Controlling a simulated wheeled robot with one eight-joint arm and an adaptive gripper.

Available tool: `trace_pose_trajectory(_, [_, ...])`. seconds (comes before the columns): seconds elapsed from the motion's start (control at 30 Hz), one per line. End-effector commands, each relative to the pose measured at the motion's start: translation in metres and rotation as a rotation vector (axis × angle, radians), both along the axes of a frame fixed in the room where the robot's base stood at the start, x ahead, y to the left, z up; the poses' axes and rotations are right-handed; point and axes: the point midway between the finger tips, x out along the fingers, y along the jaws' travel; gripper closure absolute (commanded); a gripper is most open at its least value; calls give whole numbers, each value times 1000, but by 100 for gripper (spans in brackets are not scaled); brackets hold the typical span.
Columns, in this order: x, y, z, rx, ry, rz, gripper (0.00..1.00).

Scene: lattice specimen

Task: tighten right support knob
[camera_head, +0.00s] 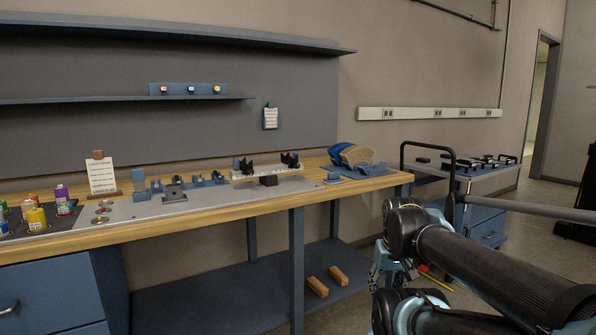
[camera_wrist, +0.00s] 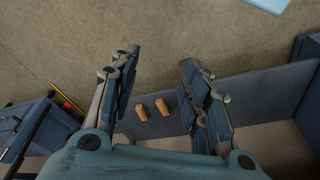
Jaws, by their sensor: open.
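On the workbench stands a pale perforated bar (camera_head: 268,172) with a black V-shaped support at each end. The right support (camera_head: 290,160) is near the bench's right part; its knob is too small to make out. The left support (camera_head: 243,166) is at the bar's other end. A black block (camera_head: 268,181) sits under the bar's middle. My gripper (camera_wrist: 160,62) is open and empty in the wrist view, its fingers wide apart above the floor. In the head view it hangs right of the bench, partly hidden by my arm, well apart from the supports.
The workbench (camera_head: 225,211) carries blue fixtures, a sign (camera_head: 102,176), colored cans and a blue and tan glove-like item (camera_head: 352,155). Two wooden blocks (camera_wrist: 152,108) lie on the lower shelf (camera_wrist: 255,95). A blue cart with a black handle (camera_head: 487,222) stands at right.

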Motion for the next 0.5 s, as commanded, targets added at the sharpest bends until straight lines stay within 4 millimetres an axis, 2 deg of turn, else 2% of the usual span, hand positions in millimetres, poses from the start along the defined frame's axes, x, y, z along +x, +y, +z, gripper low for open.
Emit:
trace_pose_trajectory(0.17, [36, 31, 14, 102, -74, 106, 57])
trace_pose_trajectory(0.5, [145, 120, 77, 382, -400, 371, 57])
